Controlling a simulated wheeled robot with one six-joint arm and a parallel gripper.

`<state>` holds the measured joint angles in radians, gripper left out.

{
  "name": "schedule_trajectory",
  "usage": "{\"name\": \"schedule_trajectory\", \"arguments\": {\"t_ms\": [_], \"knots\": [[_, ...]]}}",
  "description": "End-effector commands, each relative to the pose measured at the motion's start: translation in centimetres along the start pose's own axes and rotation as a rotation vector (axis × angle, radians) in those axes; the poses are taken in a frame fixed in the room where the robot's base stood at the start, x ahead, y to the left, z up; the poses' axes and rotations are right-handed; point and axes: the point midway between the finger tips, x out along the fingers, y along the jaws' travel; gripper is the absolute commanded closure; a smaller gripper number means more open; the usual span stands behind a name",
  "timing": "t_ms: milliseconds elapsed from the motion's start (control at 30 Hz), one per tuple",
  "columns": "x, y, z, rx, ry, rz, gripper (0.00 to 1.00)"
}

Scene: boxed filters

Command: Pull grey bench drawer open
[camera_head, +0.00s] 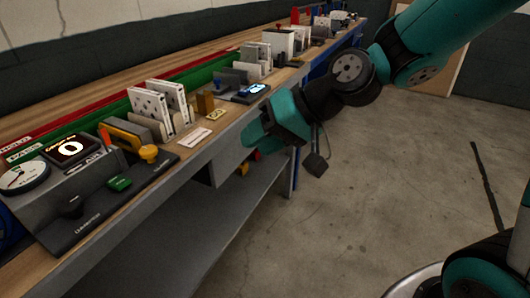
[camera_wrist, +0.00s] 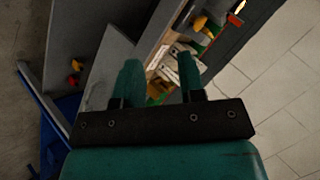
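The grey drawer (camera_head: 222,166) sits under the grey front edge of the workbench, in the middle of the head view. Its front is partly hidden by my gripper (camera_head: 254,139), and I cannot make out a handle. My gripper is at the bench's front edge, close to the drawer; whether it touches is unclear. In the wrist view my gripper (camera_wrist: 160,72) has its two teal fingers well apart, with nothing visibly held between them. The grey bench front (camera_wrist: 112,62) shows behind the left finger.
The wooden bench top (camera_head: 205,140) carries boxed filters (camera_head: 172,100), a scale (camera_head: 24,176) and a control panel (camera_head: 95,212). A grey lower shelf (camera_head: 225,230) runs below, with red and yellow pieces (camera_wrist: 74,72). The concrete floor (camera_head: 400,180) to the right is open.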

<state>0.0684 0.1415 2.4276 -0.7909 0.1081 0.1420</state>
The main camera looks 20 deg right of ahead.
Motion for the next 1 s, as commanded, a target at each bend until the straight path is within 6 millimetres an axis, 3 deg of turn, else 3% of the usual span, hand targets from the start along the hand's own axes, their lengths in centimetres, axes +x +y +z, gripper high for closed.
{"name": "schedule_trajectory", "arguments": {"t_ms": [33, 133, 300, 400, 500, 667, 1000], "knots": [[3.1, 5.1, -1.1, 0.114, 0.098, -0.038, 0.64], [4.9, 11.9, -4.9, 0.322, 0.323, -0.122, 0.64], [4.9, 22.6, -8.5, 0.609, 0.644, -0.218, 0.64], [4.2, 26.5, -9.2, 0.707, 0.762, -0.247, 0.64], [3.7, 28.1, -9.6, 0.752, 0.817, -0.262, 0.64], [4.4, 28.2, -10.8, 0.757, 0.826, -0.264, 0.64], [9.4, 28.5, -16.3, 0.752, 0.824, -0.265, 0.64]]}}
